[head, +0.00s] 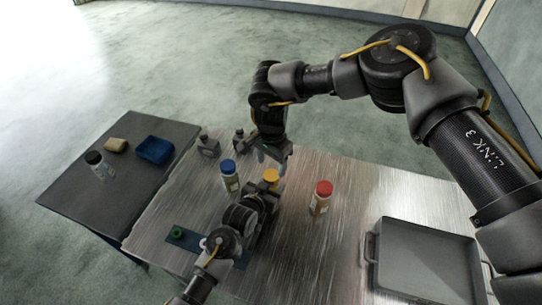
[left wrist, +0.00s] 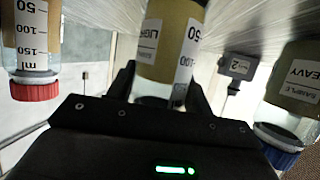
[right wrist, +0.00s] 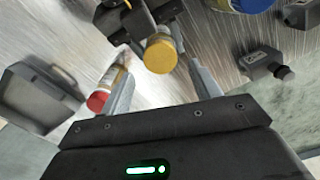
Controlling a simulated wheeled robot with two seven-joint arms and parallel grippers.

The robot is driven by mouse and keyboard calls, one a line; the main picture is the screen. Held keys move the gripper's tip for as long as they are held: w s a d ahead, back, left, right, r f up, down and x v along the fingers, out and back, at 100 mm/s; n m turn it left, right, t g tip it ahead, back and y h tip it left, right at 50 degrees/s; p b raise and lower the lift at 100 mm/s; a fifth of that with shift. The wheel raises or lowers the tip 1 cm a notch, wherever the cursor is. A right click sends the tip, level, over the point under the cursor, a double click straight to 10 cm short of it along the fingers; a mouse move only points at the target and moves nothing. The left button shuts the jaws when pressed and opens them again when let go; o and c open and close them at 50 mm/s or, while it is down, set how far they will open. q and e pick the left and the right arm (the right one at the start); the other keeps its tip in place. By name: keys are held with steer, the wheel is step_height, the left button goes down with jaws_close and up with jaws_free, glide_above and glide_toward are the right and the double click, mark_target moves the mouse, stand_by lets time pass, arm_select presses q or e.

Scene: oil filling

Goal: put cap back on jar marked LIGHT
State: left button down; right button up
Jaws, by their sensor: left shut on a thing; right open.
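A jar with a yellow top (head: 271,175) stands upright on the metal table. My right gripper (head: 273,153) is open just above the yellow top. In the right wrist view the yellow top (right wrist: 160,53) lies between and beyond the spread fingers, apart from them. A blue-capped jar (head: 229,177) marked HEAVY (left wrist: 299,72) and a red-capped jar (head: 321,197) stand on either side.
A grey tray (head: 425,258) is at the right. A side table (head: 125,190) holds a blue bin (head: 154,149) and a dark-topped jar (head: 98,163).

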mark_target(271, 175)
steer(key=shift+f, duration=2.65)
steer(key=c, duration=1)
steer(key=m, duration=0.6)
steer(key=o, duration=1.1)
